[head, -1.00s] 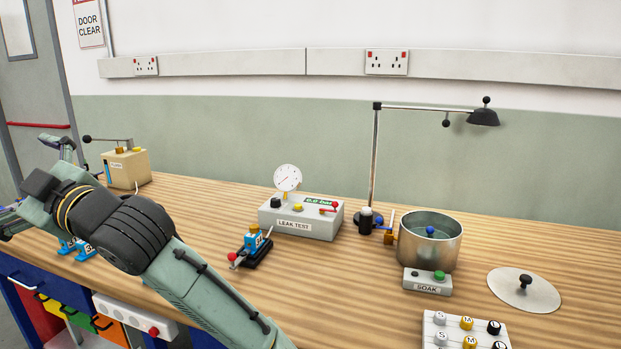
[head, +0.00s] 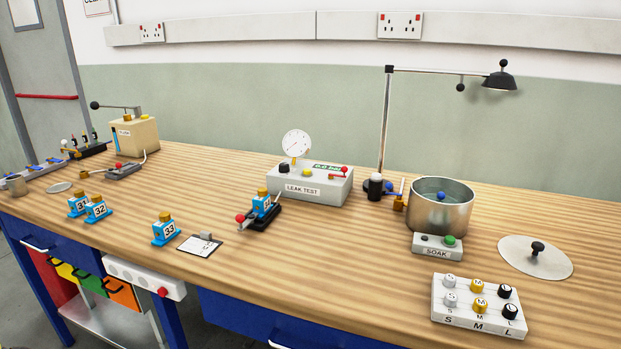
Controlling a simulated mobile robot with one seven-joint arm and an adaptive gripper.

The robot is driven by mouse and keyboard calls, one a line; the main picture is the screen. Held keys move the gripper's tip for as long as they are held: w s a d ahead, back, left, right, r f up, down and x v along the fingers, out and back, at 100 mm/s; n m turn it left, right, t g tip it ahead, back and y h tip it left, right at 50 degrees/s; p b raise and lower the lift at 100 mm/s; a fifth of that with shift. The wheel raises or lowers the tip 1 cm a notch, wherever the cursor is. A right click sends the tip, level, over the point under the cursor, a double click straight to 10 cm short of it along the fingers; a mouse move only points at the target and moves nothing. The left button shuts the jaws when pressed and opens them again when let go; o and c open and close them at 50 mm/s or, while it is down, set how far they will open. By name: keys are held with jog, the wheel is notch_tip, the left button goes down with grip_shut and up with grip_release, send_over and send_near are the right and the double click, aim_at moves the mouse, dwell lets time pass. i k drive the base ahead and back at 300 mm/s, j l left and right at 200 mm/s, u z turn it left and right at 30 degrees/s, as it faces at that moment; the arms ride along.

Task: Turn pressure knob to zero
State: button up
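The grey LEAK TEST box (head: 318,190) stands on the bench at the middle. A round white dial gauge (head: 296,144) rises from its back left; its needle is too small to read surely. On its top are a black knob (head: 284,168), a yellow knob (head: 307,173) and a red-tipped lever (head: 344,171). None is labelled as the pressure knob. A small green display (head: 327,168) sits behind them, its figures too small to read surely. My gripper is out of view.
A blue block in a black clamp (head: 262,210) stands in front of the box. Blocks 31, 32 and 33 (head: 165,230) and a clipboard (head: 200,245) lie to the left. The SOAK control (head: 437,247), a metal pot (head: 440,212) and a lamp stand to the right.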

aim_at(283, 168)
jog(key=i+j, duration=0.1)
jog(key=j, duration=0.2)
jog(key=i+j+u, duration=0.1)
jog(key=i+j, duration=0.15)
jog(key=j, duration=0.3)
jog(key=i, duration=0.95)
jog(key=j+u, duration=0.05)
